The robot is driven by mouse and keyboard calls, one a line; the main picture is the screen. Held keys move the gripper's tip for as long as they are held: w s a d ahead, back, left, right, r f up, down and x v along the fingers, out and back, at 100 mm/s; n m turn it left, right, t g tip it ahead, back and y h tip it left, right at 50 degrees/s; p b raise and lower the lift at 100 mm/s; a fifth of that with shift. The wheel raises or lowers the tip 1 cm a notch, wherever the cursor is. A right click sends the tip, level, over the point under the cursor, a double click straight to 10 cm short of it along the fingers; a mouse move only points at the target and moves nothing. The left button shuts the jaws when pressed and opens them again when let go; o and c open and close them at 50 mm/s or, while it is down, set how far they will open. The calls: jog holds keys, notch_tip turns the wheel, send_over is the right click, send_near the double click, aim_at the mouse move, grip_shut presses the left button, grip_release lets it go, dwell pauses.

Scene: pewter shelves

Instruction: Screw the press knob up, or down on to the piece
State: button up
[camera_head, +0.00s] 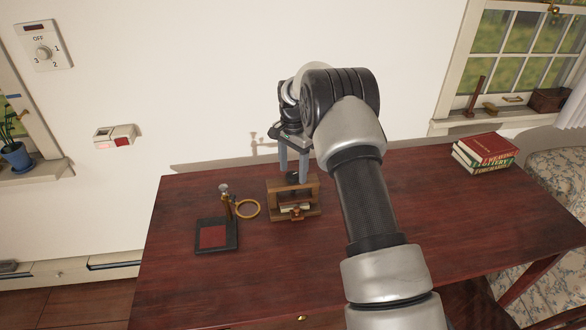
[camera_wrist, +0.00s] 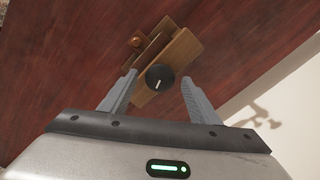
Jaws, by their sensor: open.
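The press is a small wooden frame (camera_head: 274,200) on the dark red table, seen from above in the wrist view (camera_wrist: 182,50). Its press knob (camera_wrist: 160,77) is round and black with a pale line on top; in the head view the knob (camera_head: 293,177) is small and partly between my fingers. A pale piece (camera_head: 292,208) seems to lie low inside the frame, mostly hidden. My gripper (camera_head: 293,178) points down over the press, open, also in the wrist view (camera_wrist: 156,86). Its fingers stand on either side of the knob, with gaps showing.
Left of the press is a dark stand with a red pad (camera_head: 213,237), a post and a brass ring (camera_head: 247,209). Several books (camera_head: 484,152) lie at the table's back right. The wall is close behind the press.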

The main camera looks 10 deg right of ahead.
jog(key=shift+c, duration=0.4)
jog(key=c, duration=1)
jog(key=shift+n, duration=0.3)
jog(key=n, duration=1.3)
jog(key=shift+n, duration=0.3)
jog(key=o, duration=1.1)
